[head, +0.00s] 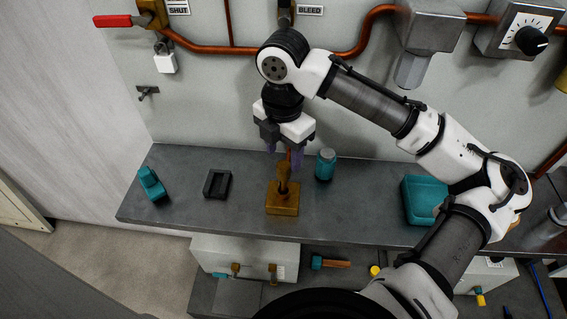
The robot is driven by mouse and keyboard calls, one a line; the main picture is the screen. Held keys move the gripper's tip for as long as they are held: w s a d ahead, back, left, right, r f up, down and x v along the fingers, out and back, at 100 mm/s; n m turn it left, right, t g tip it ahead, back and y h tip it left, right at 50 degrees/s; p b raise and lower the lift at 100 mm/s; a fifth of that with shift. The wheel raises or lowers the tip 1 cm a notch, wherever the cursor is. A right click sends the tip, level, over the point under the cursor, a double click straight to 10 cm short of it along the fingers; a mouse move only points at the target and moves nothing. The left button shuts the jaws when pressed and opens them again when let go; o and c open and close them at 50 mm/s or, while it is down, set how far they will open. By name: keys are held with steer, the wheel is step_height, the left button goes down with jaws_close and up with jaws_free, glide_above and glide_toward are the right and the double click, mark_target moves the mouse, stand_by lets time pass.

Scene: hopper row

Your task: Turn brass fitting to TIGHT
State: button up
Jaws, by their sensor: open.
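The brass fitting (283,198) stands on the grey bench, a square brass base with an upright stem. My gripper (284,158) points down just above and behind the stem, with its fingers apart. The purple-tinted fingertips are near the stem's upper end. I cannot tell whether they touch it or stand around it. A TIGHT marking is not readable in this view.
The bench (360,215) also holds a teal block (151,184), a black tray (217,184), a teal jar (325,165) and a teal bin (421,197). Copper pipes (215,49) and a red-handled valve (115,21) are on the wall behind. A lower shelf holds small tools.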

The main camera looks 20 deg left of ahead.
mark_target(283, 165)
step_height(283, 165, down, 6)
steer(key=shift+r, duration=0.1)
steer(key=shift+c, duration=0.2)
